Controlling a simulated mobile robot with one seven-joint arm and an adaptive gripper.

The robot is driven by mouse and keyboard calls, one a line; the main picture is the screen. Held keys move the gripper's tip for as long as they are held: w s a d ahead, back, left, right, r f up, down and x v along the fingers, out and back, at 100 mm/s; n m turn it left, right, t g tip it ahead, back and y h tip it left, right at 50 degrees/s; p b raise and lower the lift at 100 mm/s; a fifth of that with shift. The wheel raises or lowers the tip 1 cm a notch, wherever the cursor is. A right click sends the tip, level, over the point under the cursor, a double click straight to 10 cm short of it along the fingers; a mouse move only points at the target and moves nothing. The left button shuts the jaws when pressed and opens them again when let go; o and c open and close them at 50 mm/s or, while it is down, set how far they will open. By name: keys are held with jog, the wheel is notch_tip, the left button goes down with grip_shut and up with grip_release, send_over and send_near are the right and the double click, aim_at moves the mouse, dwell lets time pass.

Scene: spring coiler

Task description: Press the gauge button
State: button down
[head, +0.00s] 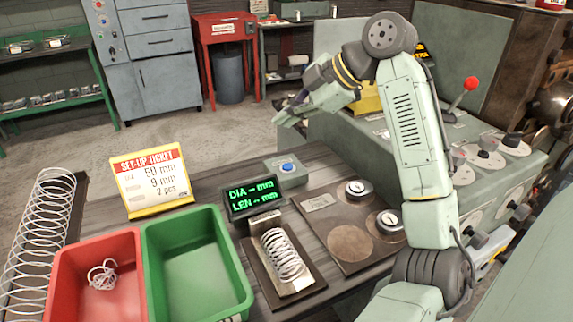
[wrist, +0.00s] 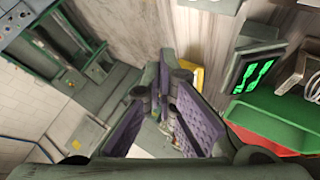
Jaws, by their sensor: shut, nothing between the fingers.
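The gauge button (head: 288,167) is a round blue cap on a small grey box (head: 278,177) at the back of the bench. Beside it a black gauge display (head: 253,197) shows green "DIA – mm" and "LEN – mm", with no numbers; it also shows in the wrist view (wrist: 257,74). My gripper (head: 279,112) is up in the air, above and behind the button in the head view, apart from it. Its purple-padded fingers (wrist: 168,85) are shut and empty in the wrist view. I cannot make out the button in the wrist view.
A coiled spring (head: 282,257) lies on the gauge stand in front of the display. A set-up ticket (head: 153,182), a red bin (head: 75,262) holding tangled wire and a green bin (head: 196,264) stand left. A plate with round weights (head: 358,189) lies right, near the green machine (head: 480,160).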

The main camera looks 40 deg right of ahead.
aim_at(287, 169)
jog(key=shift+f+b, duration=3.45)
jog(key=shift+f, duration=1)
jog(key=shift+w+f, duration=0.1)
jog(key=shift+f, duration=0.25)
